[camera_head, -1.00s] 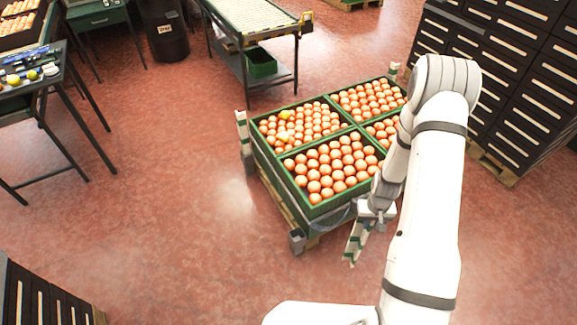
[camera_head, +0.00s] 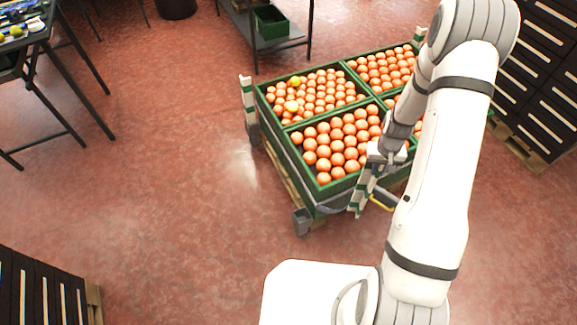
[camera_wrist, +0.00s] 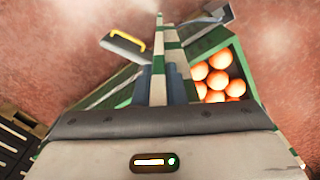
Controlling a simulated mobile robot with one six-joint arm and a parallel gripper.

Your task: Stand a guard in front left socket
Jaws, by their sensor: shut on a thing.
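My gripper (camera_head: 375,168) is shut on a guard (camera_head: 360,195), a white and green striped strip, beside the near right side of the loaded pallet. In the wrist view the guard (camera_wrist: 159,55) stands out between the fingers of my gripper (camera_wrist: 160,88). The front left socket (camera_head: 302,221) is a grey block at the pallet's near corner; it looks empty and apart from the held guard, which is to its right. Other guards stand upright at the left corner (camera_head: 246,92) and the far corner (camera_head: 420,35). My arm hides the right corner.
Green crates (camera_head: 308,198) of oranges fill the pallet. A grey piece with a yellow bar (camera_wrist: 128,38) lies near the guard. Dark drawer stacks (camera_head: 540,90) stand at right, a table (camera_head: 40,55) at left.

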